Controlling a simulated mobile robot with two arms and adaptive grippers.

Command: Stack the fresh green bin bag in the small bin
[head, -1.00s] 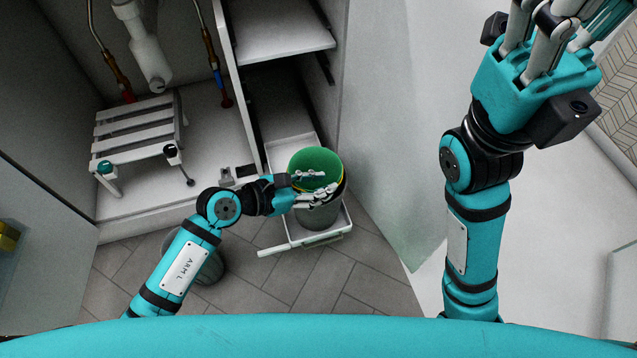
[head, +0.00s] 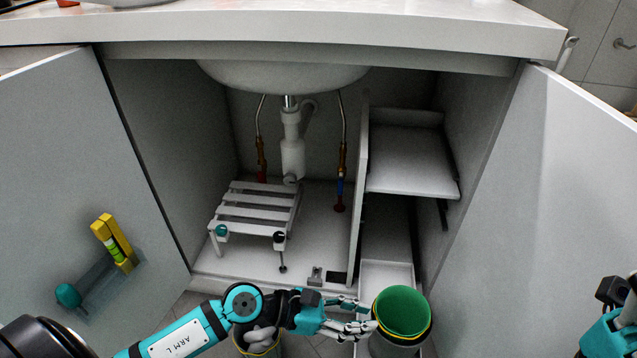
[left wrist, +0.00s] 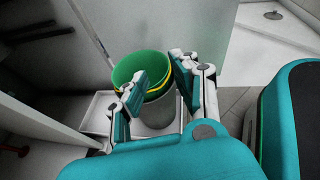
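The green bin bag (head: 402,310) is an open, round, tub-shaped liner. It sits in the mouth of a grey bin (head: 392,349), with a yellow rim showing below it. The left wrist view also shows the green bag (left wrist: 140,68) and the grey bin (left wrist: 158,112). A second small bin (head: 258,349) with a yellow rim and pale contents stands below my left arm, partly hidden. My left gripper (head: 362,317) is at the left side of the green bag, fingers apart and empty. My right gripper (head: 606,325) is cut off at the right edge.
The grey bin stands on a pulled-out white tray (head: 388,274) under a shelf (head: 410,174). A slatted rack (head: 258,208) stands under the sink pipes. Open cabinet doors flank the space, the left one (head: 75,150) carrying a small holder (head: 105,285).

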